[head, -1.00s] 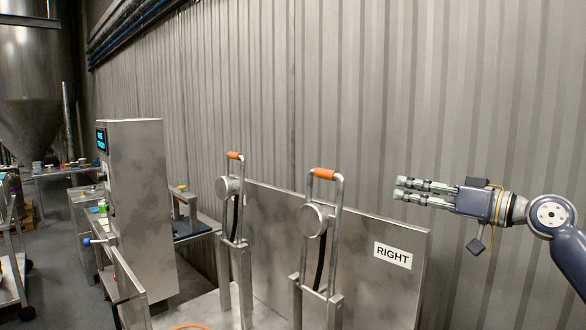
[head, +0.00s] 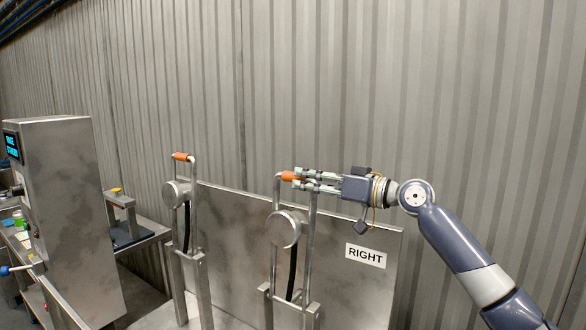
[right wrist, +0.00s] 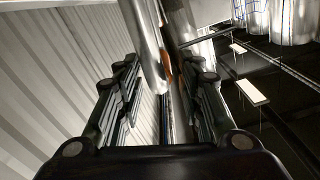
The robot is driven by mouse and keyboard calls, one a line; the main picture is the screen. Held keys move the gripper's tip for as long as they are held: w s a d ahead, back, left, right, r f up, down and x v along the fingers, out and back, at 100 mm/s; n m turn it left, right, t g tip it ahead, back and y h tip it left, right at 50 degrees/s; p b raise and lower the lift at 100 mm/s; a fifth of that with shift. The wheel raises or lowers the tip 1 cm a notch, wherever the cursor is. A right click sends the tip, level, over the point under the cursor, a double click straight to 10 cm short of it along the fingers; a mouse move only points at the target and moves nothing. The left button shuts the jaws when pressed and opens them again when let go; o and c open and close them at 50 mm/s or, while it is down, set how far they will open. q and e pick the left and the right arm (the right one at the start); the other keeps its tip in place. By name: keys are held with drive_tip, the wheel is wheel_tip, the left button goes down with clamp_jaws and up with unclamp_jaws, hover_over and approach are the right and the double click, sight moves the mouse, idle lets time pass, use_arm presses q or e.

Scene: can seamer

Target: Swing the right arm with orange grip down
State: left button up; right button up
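The right swing arm (head: 277,215) is an upright metal loop with an orange grip (head: 288,176) across its top and a round metal disc (head: 284,230) on it. It stands in front of the panel with the "RIGHT" label (head: 366,256). My right gripper (head: 308,180) is level with the top of this arm, fingers pointing left at the orange grip. In the right wrist view its fingers (right wrist: 163,85) are apart, with a metal bar (right wrist: 145,45) and a bit of orange (right wrist: 167,68) between them. Whether they touch it cannot be told. My left gripper is not in view.
A second upright arm with an orange grip (head: 183,157) stands to the left. A metal cabinet with a lit display (head: 70,200) is at the far left. A corrugated wall (head: 430,90) runs behind. The space above the arms is clear.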

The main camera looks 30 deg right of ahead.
sight(280, 175)
drive_tip(key=p+x, duration=0.1)
drive_tip(key=x, duration=0.3)
drive_tip(key=shift+r, duration=0.1)
drive_tip(key=shift+w+a, duration=0.15)
drive_tip(key=shift+w, duration=0.1)
drive_tip(key=shift+c, duration=0.4)
clamp_jaws()
